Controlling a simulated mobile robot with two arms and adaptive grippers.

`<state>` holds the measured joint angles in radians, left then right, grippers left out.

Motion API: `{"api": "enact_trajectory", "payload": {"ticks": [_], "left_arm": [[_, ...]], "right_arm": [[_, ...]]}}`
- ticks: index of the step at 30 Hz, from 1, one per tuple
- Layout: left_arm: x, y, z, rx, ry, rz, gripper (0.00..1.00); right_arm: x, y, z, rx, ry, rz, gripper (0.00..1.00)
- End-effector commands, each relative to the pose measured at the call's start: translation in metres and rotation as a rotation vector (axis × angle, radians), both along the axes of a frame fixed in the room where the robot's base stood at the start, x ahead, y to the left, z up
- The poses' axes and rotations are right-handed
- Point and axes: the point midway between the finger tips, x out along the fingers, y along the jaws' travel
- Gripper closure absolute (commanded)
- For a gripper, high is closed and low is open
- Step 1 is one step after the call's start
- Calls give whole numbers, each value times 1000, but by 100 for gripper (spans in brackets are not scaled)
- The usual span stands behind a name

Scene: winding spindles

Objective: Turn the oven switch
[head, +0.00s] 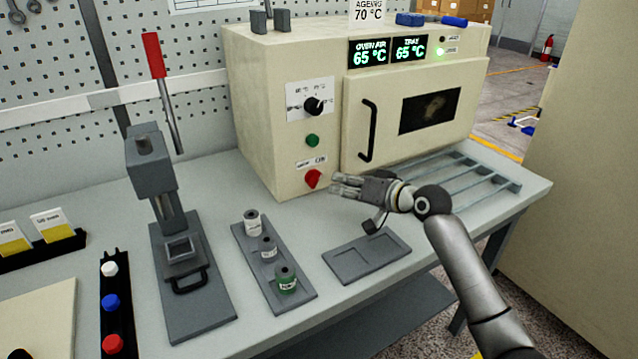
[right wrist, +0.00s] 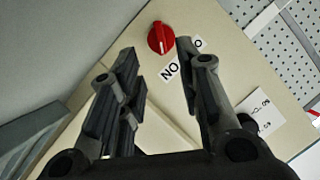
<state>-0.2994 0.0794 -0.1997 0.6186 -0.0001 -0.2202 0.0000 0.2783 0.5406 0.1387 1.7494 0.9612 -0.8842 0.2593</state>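The oven (head: 270,100) is a cream box on the bench. Its red rotary switch (head: 313,179) sits low on the front panel, below a green button (head: 312,140) and a black dial (head: 314,106). My right gripper (head: 338,184) is just right of the red switch, fingers pointing at it. In the right wrist view the gripper (right wrist: 157,60) is open and empty. The red switch (right wrist: 161,38) shows beyond the fingertips, between them, apparently untouched, with a pale pointer line. The label beside it is partly hidden by a finger. My left gripper is out of view.
The oven door (head: 408,112) has a black handle (head: 367,130) right of the switch. A grey rack (head: 445,178) and shallow tray (head: 366,257) lie near my right arm. A spool holder (head: 300,292) and lever press (head: 185,265) stand left.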

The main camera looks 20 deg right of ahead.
Motion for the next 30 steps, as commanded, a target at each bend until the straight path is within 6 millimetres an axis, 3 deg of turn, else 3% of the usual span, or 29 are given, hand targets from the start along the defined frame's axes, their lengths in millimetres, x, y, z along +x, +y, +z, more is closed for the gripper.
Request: {"api": "enact_trajectory", "payload": {"ticks": [9,15,30], "left_arm": [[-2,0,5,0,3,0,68],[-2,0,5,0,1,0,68],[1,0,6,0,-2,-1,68]], "right_arm": [[51,17,-16,3,0,1,68],[73,24,-24,1,0,0,68],[83,27,-29,-2,0,1,69]]}}
